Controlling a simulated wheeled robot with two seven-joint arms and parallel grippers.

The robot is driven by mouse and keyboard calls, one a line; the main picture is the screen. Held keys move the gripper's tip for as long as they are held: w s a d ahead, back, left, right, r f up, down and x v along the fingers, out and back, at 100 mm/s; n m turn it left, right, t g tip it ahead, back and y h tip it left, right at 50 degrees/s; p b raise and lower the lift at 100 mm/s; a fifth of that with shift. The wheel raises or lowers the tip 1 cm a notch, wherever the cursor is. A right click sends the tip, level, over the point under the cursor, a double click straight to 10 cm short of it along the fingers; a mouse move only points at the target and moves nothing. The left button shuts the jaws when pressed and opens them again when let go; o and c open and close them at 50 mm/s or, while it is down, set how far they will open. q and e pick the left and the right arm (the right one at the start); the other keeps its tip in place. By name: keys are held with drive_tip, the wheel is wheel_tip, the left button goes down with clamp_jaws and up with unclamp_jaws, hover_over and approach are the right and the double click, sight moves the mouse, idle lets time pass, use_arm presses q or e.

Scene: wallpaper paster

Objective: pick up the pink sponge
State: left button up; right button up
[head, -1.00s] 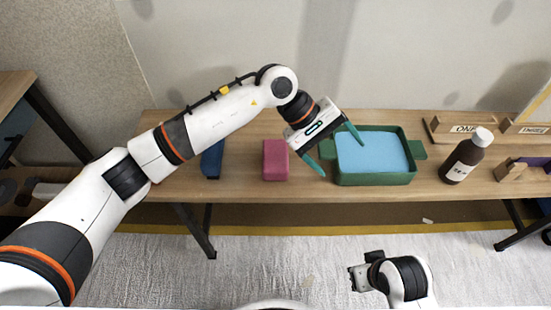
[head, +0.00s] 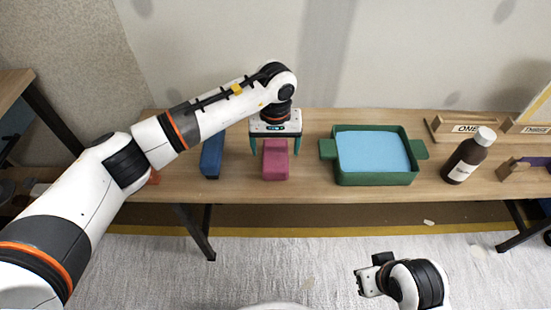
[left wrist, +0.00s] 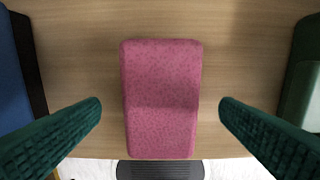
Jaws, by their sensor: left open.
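The pink sponge (head: 276,162) lies on the wooden table, left of the green tray. My left gripper (head: 276,149) is open above it, pointing down, with one teal finger on each side of the sponge. In the left wrist view the sponge (left wrist: 160,95) lies between the two open fingers (left wrist: 160,108), with a gap on both sides. Its far end in the head view is partly hidden by the gripper. My right gripper (head: 366,278) is low in front of the table, away from the sponge; its jaws do not show clearly.
A blue block (head: 211,160) lies left of the sponge. A green tray (head: 375,179) with light blue liquid (head: 372,152) stands right. Beyond it are a brown bottle (head: 463,162) and a wooden holder marked ONE (head: 447,137). Bare table separates the sponge from its neighbours.

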sight(275, 154)
use_arm(q)
wheel_tip(275, 154, down, 4)
drive_tip(key=shift+f, duration=0.1)
drive_tip(key=c, duration=1.1)
use_arm(e)
drive_tip(key=shift+f, duration=0.3)
use_arm(q)
drive_tip(key=shift+o, duration=0.2)
